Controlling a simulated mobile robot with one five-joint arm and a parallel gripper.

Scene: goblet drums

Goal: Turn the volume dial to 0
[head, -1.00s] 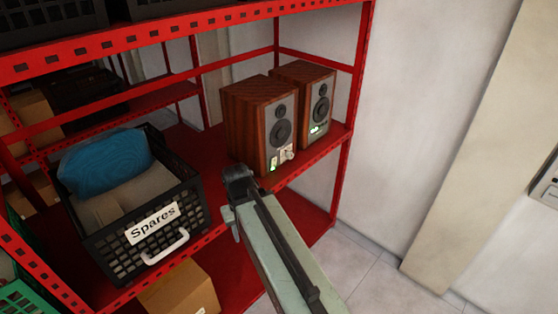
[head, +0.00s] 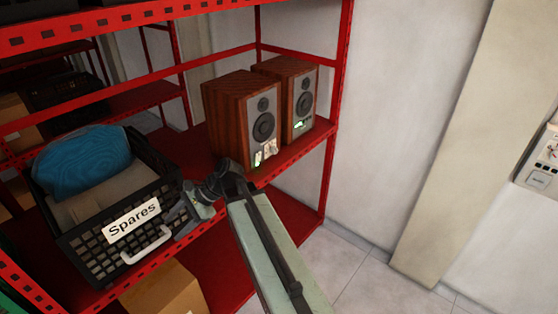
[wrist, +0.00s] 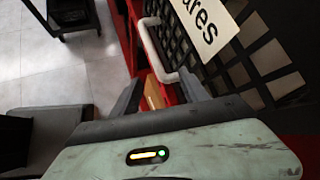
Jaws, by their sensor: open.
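Two brown wooden speakers stand on the red shelf. The near speaker (head: 240,118) has a grey front with dark round cones. Low on that front are a small green-lit display and a light knob, the volume dial (head: 272,147); its setting is too small to read. The far speaker (head: 300,98) also has a green light low on its front. My gripper (head: 187,208) is in front of the shelf, left of and below the dial, apart from it, by the crate's right corner. In the wrist view my gripper (wrist: 162,88) is open, with nothing between its fingers.
A black crate (head: 88,245) labelled "Spares", with a white handle and a blue item inside, stands left of the speakers. The red shelf edge (head: 292,158) runs below the speakers. A cardboard box (head: 165,290) is underneath. Floor at right is clear.

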